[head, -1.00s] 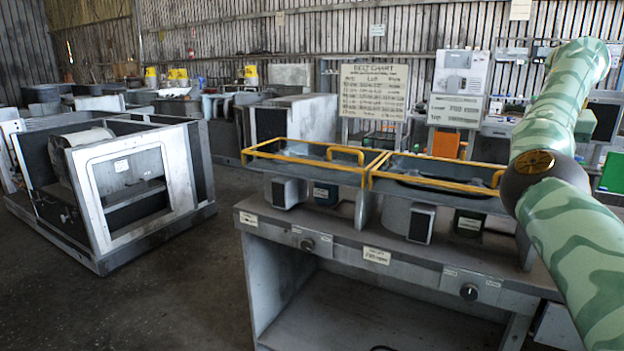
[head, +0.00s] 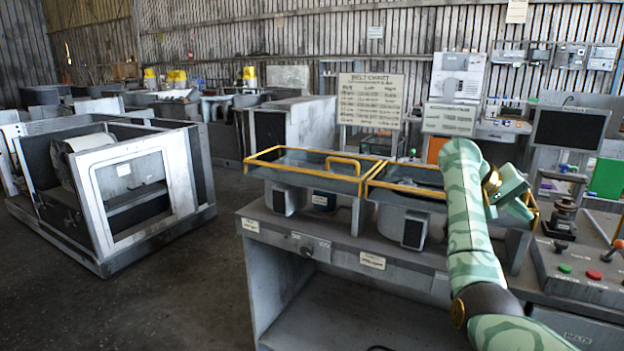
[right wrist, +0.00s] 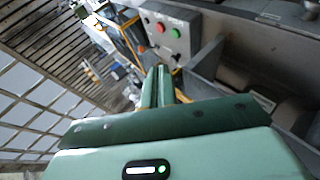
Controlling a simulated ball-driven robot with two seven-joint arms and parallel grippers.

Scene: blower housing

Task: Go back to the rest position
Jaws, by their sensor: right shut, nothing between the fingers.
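My right arm, in green camouflage, rises from the lower right of the head view and bends over at its top. My right gripper (head: 522,206) points down and to the right, beside the right yellow-railed tray on the bench. In the right wrist view its two green fingers (right wrist: 162,86) are together with nothing between them. My left arm and gripper do not show in either view.
A grey workbench (head: 320,240) with two yellow-railed trays (head: 262,152) stands in front. To its right is a control panel (head: 580,270) with red and green buttons and a lever. An open metal housing (head: 125,200) stands on the left. The floor (head: 190,290) between them is clear.

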